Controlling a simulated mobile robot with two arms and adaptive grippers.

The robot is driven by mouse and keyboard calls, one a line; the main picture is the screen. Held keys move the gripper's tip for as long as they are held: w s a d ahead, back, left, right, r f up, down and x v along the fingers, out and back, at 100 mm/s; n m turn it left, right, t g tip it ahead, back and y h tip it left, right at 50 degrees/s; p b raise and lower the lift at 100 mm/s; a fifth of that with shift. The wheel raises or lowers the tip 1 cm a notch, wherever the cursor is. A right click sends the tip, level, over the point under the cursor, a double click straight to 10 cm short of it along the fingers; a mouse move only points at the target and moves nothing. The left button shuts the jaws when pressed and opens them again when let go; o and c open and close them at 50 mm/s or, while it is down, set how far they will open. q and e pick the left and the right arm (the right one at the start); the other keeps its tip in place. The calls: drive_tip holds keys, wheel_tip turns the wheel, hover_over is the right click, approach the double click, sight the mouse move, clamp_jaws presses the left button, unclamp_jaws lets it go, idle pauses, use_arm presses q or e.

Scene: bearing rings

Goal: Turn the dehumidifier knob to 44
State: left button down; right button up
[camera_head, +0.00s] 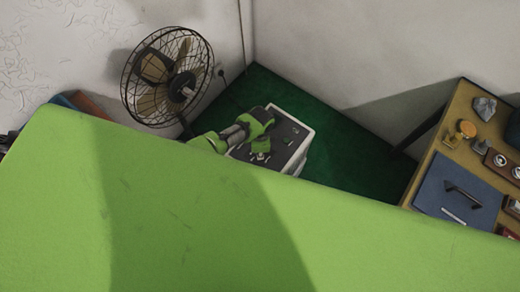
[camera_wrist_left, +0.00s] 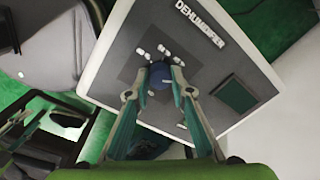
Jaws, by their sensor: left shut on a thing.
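The dehumidifier (camera_head: 302,151) is a white box with a dark top, standing in the corner. My left gripper (camera_head: 262,148) is over the panel. In the left wrist view its two fingers (camera_wrist_left: 160,72) are shut on the knob, one on each side. The numbers and the knob's pointer cannot be read. My right gripper is not in view.
A dark green rectangle (camera_wrist_left: 233,96) lies on the panel right of the knob. A black caged fan (camera_head: 168,77) stands left of the dehumidifier. A wooden table (camera_head: 455,120) with several objects is at the right. A large green surface hides the lower head view.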

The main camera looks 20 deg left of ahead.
use_arm(q)
drive_tip(key=shift+s+f+m, duration=0.1)
drive_tip(key=shift+m, duration=1.5)
drive_tip(key=c, duration=1.8)
unclamp_jaws()
drive_tip(key=shift+r, duration=0.6)
wheel_tip(320, 180, up, 11)
drive_tip(key=shift+s+f, duration=0.1)
drive_tip(key=shift+s, duration=0.05)
